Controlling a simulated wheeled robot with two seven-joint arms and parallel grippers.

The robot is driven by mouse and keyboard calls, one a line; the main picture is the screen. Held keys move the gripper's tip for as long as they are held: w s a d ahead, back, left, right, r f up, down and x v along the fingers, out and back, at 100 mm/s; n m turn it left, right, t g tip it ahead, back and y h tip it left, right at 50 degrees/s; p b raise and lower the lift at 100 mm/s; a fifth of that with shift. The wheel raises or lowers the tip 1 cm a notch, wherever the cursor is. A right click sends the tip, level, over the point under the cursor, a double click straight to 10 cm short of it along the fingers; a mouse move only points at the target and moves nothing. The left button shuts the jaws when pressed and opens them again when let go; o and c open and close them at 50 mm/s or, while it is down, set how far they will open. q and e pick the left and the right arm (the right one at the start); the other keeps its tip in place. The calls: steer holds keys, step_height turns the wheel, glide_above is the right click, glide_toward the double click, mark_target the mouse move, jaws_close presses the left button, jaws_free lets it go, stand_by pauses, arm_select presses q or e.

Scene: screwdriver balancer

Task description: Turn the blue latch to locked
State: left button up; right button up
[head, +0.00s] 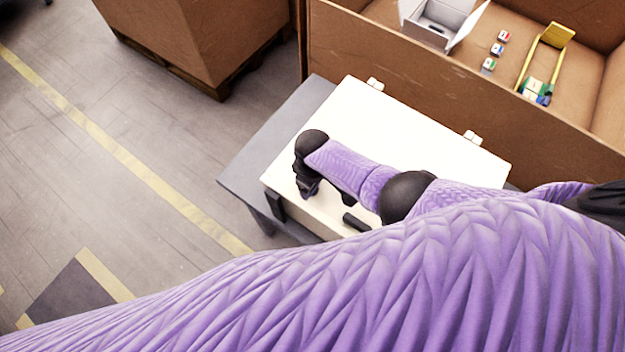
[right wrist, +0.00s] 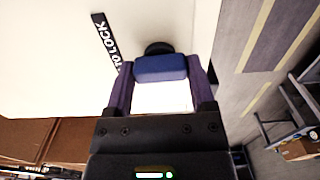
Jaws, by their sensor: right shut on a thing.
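A white case (head: 400,125) lies on a grey table, and my right forearm reaches across its top. The blue latch (right wrist: 160,67) shows in the right wrist view, between the fingers of my right gripper (right wrist: 161,76). The gripper is shut on the latch, with one finger on each side. A black strip (right wrist: 105,42) on the white face beside it reads "TO LOCK". In the head view my right wrist is over the left end of the case and the latch is hidden. My left gripper is not in view.
The grey table (head: 262,140) shows past the case's left side. A large brown bin (head: 400,75) stands close behind, holding a grey box (head: 432,22), small coloured blocks (head: 497,49) and a yellow-handled item (head: 543,60). Open floor lies to the left.

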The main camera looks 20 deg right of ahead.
steer(key=shift+w, duration=0.1)
stand_by(0.3)
steer(key=o, duration=1.2)
step_height(320, 180, up, 9)
steer(key=p, duration=0.5)
steer(key=shift+r, duration=0.15)
steer(key=shift+r+p, duration=0.3)
steer(key=shift+r, duration=0.05)
